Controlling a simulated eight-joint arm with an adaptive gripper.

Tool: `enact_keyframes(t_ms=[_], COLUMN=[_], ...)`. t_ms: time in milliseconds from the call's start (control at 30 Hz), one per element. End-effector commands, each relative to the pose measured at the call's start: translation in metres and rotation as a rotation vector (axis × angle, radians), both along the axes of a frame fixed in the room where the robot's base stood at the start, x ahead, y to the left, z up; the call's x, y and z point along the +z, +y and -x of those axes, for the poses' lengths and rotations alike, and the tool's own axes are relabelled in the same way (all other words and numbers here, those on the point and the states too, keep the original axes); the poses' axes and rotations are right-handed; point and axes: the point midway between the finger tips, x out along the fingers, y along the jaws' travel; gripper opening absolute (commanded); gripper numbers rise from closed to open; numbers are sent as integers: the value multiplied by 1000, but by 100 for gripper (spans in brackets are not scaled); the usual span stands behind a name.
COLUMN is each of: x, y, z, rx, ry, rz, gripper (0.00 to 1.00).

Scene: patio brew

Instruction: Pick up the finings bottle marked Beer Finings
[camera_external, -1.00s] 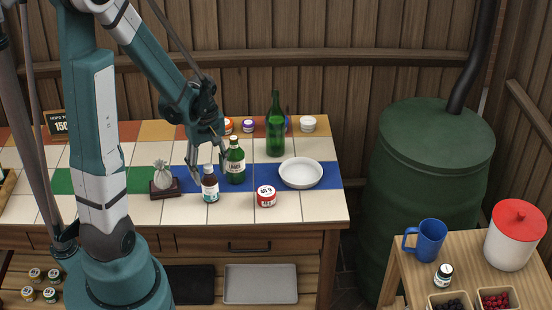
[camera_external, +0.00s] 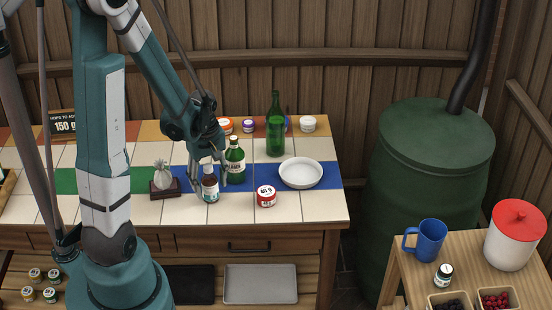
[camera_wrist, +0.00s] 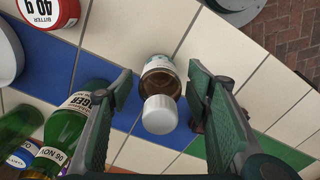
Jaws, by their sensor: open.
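A small brown bottle with a white cap and a white and teal label (camera_external: 210,190) stands upright on the tiled bench. I cannot read its label. My gripper (camera_external: 208,180) is open, pointing down over this bottle. In the wrist view the same bottle (camera_wrist: 160,80) lies between the two open fingers (camera_wrist: 165,100), with its white cap towards me. A gap shows on each side of the bottle, so neither finger appears to touch it.
A green lager bottle (camera_external: 235,162) stands close behind on the right, near a finger in the wrist view.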

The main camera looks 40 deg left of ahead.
Motion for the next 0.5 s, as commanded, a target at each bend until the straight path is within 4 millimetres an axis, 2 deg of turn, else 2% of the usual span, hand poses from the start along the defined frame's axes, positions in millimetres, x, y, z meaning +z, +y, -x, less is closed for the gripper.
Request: enact_keyframes(t_ms=[367, 500], x=[0, 0], y=[0, 0], z=[0, 0], rx=[0, 0], ry=[0, 0], rz=[0, 0], gripper=[49, 33])
